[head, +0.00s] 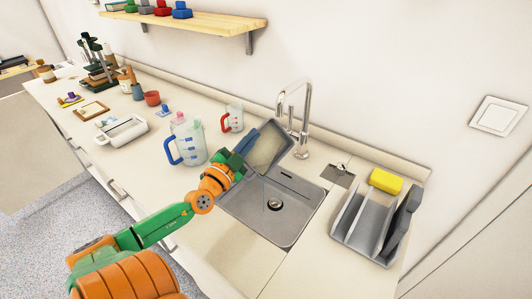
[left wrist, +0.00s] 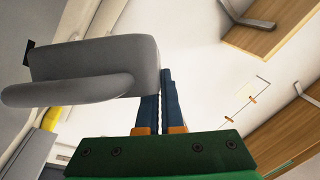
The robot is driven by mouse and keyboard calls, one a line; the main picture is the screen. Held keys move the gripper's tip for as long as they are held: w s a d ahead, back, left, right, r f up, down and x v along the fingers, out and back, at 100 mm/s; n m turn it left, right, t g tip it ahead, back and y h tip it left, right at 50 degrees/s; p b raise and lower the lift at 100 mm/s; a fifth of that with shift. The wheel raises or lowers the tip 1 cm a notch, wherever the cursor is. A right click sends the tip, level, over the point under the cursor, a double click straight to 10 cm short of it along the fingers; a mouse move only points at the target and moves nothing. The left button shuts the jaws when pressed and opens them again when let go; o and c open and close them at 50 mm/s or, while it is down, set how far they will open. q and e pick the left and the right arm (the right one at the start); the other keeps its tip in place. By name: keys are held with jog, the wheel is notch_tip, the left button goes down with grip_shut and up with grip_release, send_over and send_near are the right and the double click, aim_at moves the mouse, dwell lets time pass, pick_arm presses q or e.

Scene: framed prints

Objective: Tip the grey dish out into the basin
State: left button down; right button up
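The grey dish (head: 268,150) is tilted up on its side above the back left part of the basin (head: 295,228). I see its pale inner face in the head view, and its grey outside and rim (left wrist: 95,68) in the left wrist view. My left gripper (head: 246,138) has its blue fingers (left wrist: 158,108) close together at the dish's left edge, shut on it. The exact contact is partly hidden. The basin is a grey metal sink with a round drain, and its visible floor looks empty. My right gripper is in neither view.
A tap (head: 302,125) stands behind the basin. A grey rack (head: 372,220) with a yellow sponge (head: 385,181) is at the right. A large jug (head: 190,138) and a red-handled jug (head: 233,118) stand left of the basin. A wooden shelf (head: 200,22) hangs above.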

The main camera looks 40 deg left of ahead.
pick_arm(q)
jog(key=shift+s+d+r+m+t+h, duration=0.15)
jog(key=shift+s+d+r+m+t, duration=0.15)
jog(key=shift+d+m, duration=0.2)
jog(key=shift+s+d+r+m+t+h, duration=0.1)
jog(key=shift+d+r+m+t, duration=0.2)
jog(key=shift+m, duration=0.35)
jog(key=shift+s+d+r+m+t+h, duration=0.2)
jog(key=shift+d+m+t, duration=0.2)
jog(key=shift+d+m, duration=0.15)
dwell(0.8)
jog(key=shift+s+d+m+b, duration=0.2)
jog(key=shift+d+m+b, duration=0.15)
jog(key=shift+d, duration=0.1)
